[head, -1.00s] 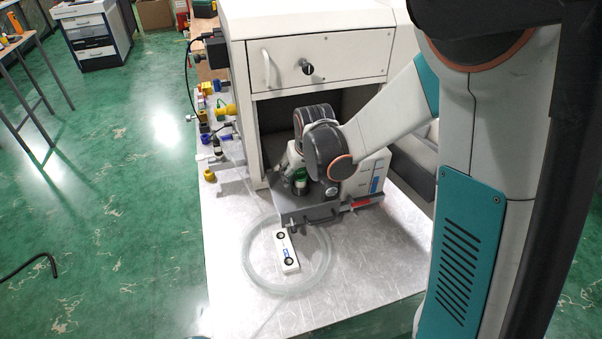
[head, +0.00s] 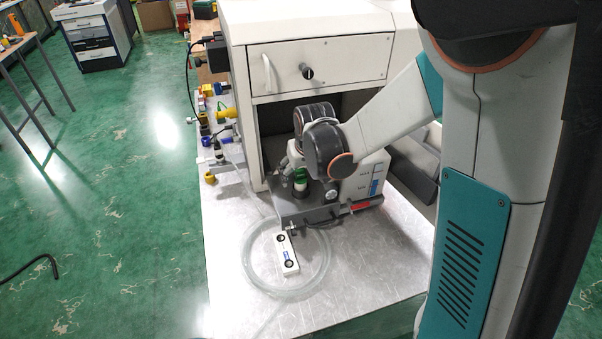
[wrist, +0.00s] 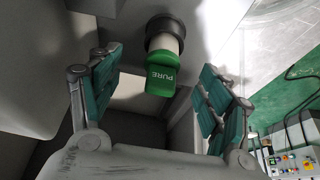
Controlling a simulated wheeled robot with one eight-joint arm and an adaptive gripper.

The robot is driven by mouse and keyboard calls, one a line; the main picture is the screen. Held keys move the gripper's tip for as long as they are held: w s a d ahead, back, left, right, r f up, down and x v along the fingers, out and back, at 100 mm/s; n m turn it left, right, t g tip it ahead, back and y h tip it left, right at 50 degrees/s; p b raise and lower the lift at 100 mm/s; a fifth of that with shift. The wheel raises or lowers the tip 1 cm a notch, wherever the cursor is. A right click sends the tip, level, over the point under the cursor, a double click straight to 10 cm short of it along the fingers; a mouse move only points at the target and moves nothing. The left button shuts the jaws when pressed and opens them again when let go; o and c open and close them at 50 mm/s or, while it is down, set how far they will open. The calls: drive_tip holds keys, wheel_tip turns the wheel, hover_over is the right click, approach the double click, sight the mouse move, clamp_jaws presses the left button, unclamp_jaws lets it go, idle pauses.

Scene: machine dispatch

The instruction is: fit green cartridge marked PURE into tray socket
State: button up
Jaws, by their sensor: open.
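The green cartridge marked PURE (wrist: 161,77) shows in the wrist view with its green cap towards me. Its pale body reaches into a dark round socket (wrist: 163,33); I cannot tell how deep it sits. In the head view the cartridge (head: 300,178) stands about upright on the dark grey tray (head: 290,209) at the machine's opening. My gripper (wrist: 158,66) is open, its teal-padded fingers on either side of the cartridge with gaps showing. In the head view my gripper (head: 289,163) is partly hidden by my wrist.
A white block with two dark round fittings (head: 288,262) lies in a clear coiled hose (head: 249,272) on the metal table (head: 345,275). The white machine housing (head: 318,71) rises behind and above the tray. Small coloured fittings (head: 209,140) line the left side.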

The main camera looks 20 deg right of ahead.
drive_tip(key=shift+r+p, duration=1.5)
drive_tip(key=shift+r, duration=0.8)
drive_tip(key=shift+s+r, duration=0.15)
drive_tip(key=s+r+t, duration=0.1)
drive_tip(key=s+r, duration=0.9)
drive_tip(key=s, duration=0.1)
drive_tip(key=s+r+t, duration=0.1)
drive_tip(key=s+r, duration=0.1)
drive_tip(key=s, duration=1.1)
drive_tip(key=shift+s+r+t, duration=0.25)
drive_tip(key=shift+s+t, duration=0.05)
drive_tip(key=shift+s, duration=0.1)
drive_tip(key=shift+c, duration=0.2)
